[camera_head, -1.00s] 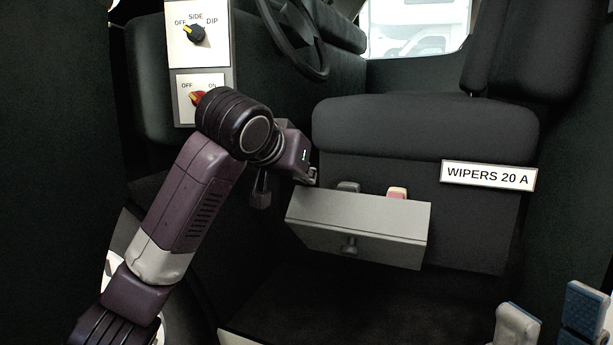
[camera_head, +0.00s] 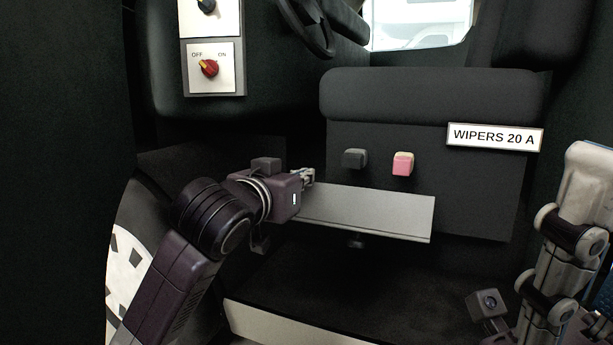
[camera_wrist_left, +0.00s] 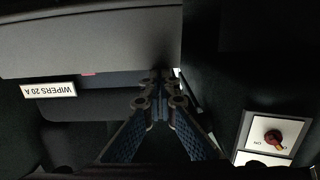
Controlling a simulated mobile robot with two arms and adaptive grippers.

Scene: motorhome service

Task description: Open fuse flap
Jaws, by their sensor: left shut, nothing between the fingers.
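The fuse flap (camera_head: 372,211) is a grey panel at the base of the seat box, folded down so that its inner face shows, close to level. Its dark knob (camera_head: 355,241) hangs under its front side. A dark grey fuse (camera_head: 354,158) and a pink fuse (camera_head: 403,163) stick out of the seat box above it. My left gripper (camera_head: 309,175) is shut and empty at the flap's left rear corner; I cannot tell if it touches. In the left wrist view the flap (camera_wrist_left: 90,40) fills the upper left, beside the shut fingers (camera_wrist_left: 160,78). My right gripper is not clearly seen.
A "WIPERS 20 A" label (camera_head: 495,137) is on the seat box. A red rotary switch (camera_head: 208,68) is on a panel at upper left. The steering wheel (camera_head: 308,28) is above. My right arm shows at lower right. The dark floor before the flap is clear.

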